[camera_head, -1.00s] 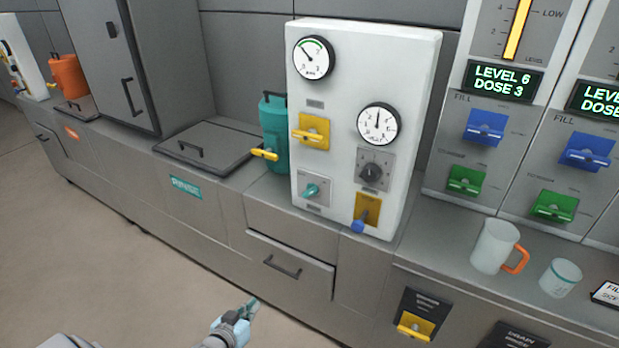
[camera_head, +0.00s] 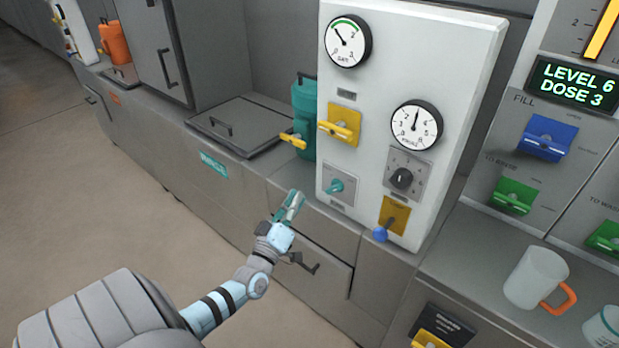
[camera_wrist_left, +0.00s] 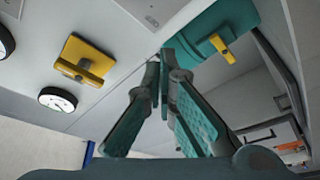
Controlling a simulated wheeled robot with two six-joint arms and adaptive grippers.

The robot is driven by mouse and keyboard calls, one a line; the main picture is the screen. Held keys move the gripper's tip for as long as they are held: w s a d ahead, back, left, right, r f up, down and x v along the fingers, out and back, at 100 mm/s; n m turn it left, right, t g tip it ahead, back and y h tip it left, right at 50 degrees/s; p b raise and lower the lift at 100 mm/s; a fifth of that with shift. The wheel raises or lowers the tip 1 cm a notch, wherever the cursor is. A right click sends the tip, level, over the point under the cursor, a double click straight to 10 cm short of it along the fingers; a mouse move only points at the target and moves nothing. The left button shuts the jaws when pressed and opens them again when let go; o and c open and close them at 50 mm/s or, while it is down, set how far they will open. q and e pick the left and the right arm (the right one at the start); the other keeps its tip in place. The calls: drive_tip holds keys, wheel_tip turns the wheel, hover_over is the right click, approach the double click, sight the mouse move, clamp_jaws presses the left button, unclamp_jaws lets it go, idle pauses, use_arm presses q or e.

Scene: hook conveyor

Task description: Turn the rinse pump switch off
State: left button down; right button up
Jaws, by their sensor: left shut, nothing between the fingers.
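The white control panel (camera_head: 458,60) stands on the counter. It carries a small teal switch (camera_head: 336,187) on a grey plate at its lower left and a black rotary knob (camera_head: 401,178) on a grey plate to the right. The panel labels are too small to read, so I cannot tell by label which is the rinse pump switch. My left gripper (camera_head: 294,201) is shut and empty, in front of the counter edge, left of and slightly below the teal switch, apart from it. In the left wrist view its fingers (camera_wrist_left: 163,68) converge, with nothing between them. My right gripper is not in view.
The panel also has a yellow valve handle (camera_head: 341,125), a blue-tipped lever (camera_head: 381,234) and two gauges. A teal container (camera_head: 304,115) with a yellow tap (camera_head: 294,140) stands to its left. A mug (camera_head: 535,277) stands on the counter at right. A drawer handle protrudes below my gripper.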

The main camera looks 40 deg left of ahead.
use_arm(q)
drive_tip(key=b, duration=0.2)
approach(328, 172)
drive_tip(key=w+a+r, duration=0.3)
drive_tip(key=a+r, duration=0.1)
drive_tip(key=d+f, duration=0.1)
drive_tip(key=w+d+f+b, duration=0.1)
drive_tip(key=shift+w+d+f, duration=0.15)
drive_tip(key=shift+f, duration=0.15)
drive_tip(key=shift+d+f, duration=0.1)
drive_tip(key=shift+d, duration=0.2)
drive_tip(key=shift+d, duration=0.15)
drive_tip(key=shift+n, duration=0.3)
